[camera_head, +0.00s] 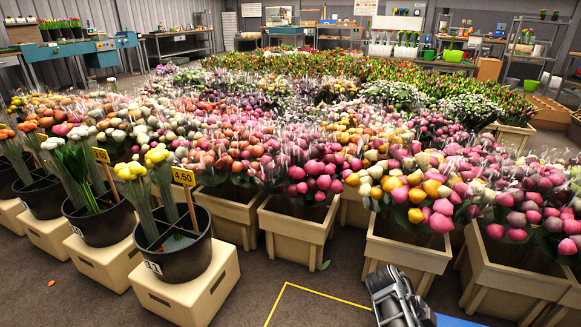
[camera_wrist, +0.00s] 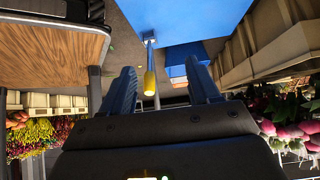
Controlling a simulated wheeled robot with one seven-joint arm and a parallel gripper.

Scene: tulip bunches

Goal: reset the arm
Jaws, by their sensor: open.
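My gripper (camera_wrist: 163,78) shows in the wrist view with its two blue-grey fingers spread apart. No object is held between them. A yellow cylinder on a thin post (camera_wrist: 150,82) shows beyond the gap between the fingers; I cannot tell its distance. The wrist view is upside down, with crates above their flowers. In the head view a dark grey part of my arm (camera_head: 393,296) shows at the bottom, right of centre, low in front of the crates. The fingers are not clear there.
Wooden flower crates (camera_head: 300,232) stand close ahead, full of tulip bunches. Black divided buckets (camera_head: 180,262) on cream boxes stand at left, with price signs (camera_head: 184,177). A yellow floor line (camera_head: 320,293) marks clear floor in front. A wooden surface (camera_wrist: 45,50) is at the wrist view's left.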

